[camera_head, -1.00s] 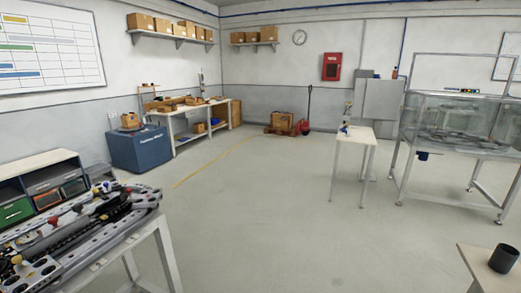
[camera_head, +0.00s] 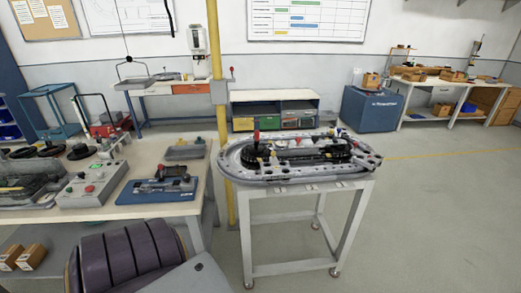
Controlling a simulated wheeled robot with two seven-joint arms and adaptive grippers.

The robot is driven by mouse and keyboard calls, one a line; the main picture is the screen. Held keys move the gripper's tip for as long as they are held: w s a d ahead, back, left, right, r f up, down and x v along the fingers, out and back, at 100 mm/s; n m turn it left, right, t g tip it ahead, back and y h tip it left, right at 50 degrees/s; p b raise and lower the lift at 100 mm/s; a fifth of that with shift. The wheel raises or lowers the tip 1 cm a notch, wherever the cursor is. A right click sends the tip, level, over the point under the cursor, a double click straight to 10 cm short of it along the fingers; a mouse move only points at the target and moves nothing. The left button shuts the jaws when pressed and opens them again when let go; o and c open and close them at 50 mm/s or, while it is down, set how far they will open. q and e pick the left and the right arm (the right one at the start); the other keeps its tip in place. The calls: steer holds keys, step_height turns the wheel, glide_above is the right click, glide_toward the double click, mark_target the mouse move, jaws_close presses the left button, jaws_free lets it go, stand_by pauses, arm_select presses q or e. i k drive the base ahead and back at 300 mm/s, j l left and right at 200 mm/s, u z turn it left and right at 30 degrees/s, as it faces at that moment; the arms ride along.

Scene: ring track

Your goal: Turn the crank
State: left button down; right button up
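The grey oval ring track device (camera_head: 290,176) lies on a light metal stand ahead of me, right of the workbench. A dark loop runs along its top. A small upright handle with a red knob (camera_head: 257,136) stands at its left end; it looks like the crank, but it is too small to be sure. Small coloured knobs show along the device's back edge. Neither of my grippers is in view, and nothing of mine touches the device.
A workbench (camera_head: 130,212) with control boxes and tools stands close on the left. A yellow post (camera_head: 222,120) rises behind it. A low shelf (camera_head: 274,106) and a blue cabinet (camera_head: 369,108) stand behind the device. The floor on the right (camera_head: 440,225) is clear.

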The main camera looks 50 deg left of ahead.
mark_target(256, 151)
steer(key=u, duration=1)
